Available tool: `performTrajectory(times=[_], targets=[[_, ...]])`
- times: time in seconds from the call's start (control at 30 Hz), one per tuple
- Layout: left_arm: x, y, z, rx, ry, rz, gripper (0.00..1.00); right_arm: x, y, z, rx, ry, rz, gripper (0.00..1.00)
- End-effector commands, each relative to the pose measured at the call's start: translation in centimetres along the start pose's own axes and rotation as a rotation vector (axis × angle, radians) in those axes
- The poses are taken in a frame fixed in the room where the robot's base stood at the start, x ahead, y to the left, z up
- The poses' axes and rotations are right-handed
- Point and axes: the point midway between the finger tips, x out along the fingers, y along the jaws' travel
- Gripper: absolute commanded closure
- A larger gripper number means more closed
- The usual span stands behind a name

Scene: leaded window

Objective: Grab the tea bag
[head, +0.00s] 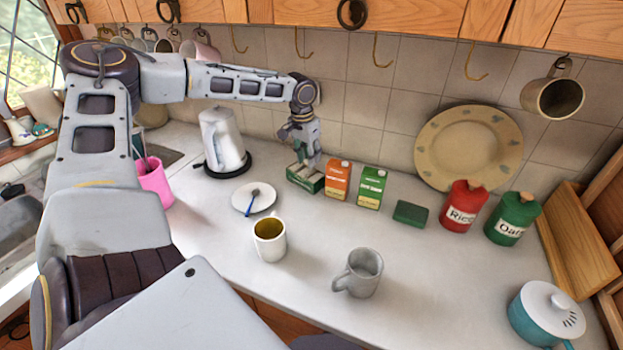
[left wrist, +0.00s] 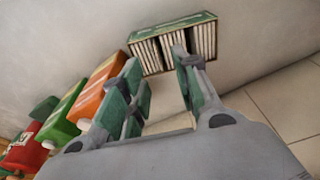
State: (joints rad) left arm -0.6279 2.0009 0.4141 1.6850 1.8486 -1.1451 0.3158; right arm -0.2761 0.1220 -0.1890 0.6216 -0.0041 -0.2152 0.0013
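The tea bags (left wrist: 150,55) stand in a row inside a green box (head: 297,184) on the counter by the tiled wall. In the left wrist view the box (left wrist: 170,25) is open toward the camera. My left gripper (head: 307,165) points down right over the box in the head view. In the left wrist view its two fingers (left wrist: 160,85) are spread apart, with the box beyond and between the tips. Nothing shows between the fingers. I cannot tell whether a fingertip touches the box or the bags. My right gripper is not in view.
Orange (head: 338,180) and green cartons (head: 370,188) stand right of the box. A kettle (head: 222,140) and a plate with a spoon (head: 254,200) are left. Two mugs (head: 270,240) (head: 358,273) stand in front. The counter between the mugs and cartons is clear.

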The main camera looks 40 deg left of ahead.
Motion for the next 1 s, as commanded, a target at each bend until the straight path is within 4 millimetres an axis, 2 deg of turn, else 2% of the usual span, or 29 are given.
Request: performTrajectory(times=[0.47, 0.7, 1.0], targets=[[3.0, 0.2, -0.2, 0.0, -0.003, -0.001, 0.69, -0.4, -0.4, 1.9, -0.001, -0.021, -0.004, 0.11], [4.7, 0.2, -0.2, 0.0, -0.002, -0.001, 0.69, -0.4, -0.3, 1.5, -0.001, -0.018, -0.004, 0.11], [5.1, 0.2, -0.2, -0.001, 0.0, 0.0, 0.69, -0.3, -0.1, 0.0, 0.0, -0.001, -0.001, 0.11]])
